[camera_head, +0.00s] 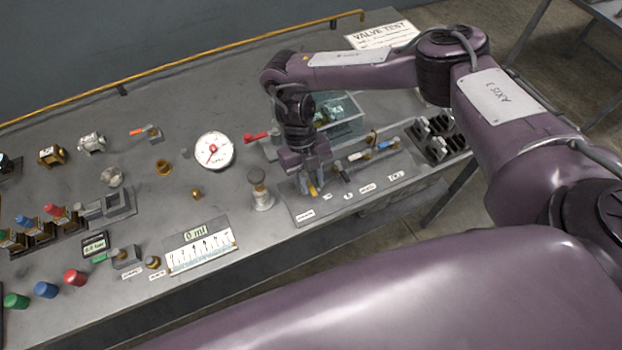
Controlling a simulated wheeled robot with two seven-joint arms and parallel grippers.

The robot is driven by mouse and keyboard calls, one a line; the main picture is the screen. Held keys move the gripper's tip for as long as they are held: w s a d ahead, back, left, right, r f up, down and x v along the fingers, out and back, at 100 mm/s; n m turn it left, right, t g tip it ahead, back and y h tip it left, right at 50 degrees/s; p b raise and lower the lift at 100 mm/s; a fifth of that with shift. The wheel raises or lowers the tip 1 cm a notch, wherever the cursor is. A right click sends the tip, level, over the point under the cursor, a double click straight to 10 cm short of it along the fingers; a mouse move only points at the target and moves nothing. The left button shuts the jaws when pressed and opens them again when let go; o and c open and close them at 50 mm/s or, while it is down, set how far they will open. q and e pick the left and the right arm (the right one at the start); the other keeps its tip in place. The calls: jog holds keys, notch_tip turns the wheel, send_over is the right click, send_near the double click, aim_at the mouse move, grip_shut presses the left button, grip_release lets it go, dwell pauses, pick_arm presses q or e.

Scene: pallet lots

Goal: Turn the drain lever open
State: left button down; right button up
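My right gripper (313,189) points down over a grey panel (304,207) near the bench's front edge. A small yellow lever (313,190) shows right at its fingertips. I cannot tell whether the fingers touch it or are shut on it. The panel carries more small levers to the right, one white (358,156) and one blue (386,145), with small white labels in front. The labels are too small to read, so I cannot tell which lever is the drain lever. My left gripper is not in view.
A clear-walled tank (345,118) and a red lever (256,136) stand behind the gripper. A black rack (438,137) is at right.

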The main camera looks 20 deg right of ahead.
aim_at(306, 176)
jog(key=shift+o, duration=0.5)
jog(key=shift+f, duration=0.1)
jog(key=b+v, duration=0.1)
jog(key=v, duration=0.7)
jog(key=shift+f, duration=0.1)
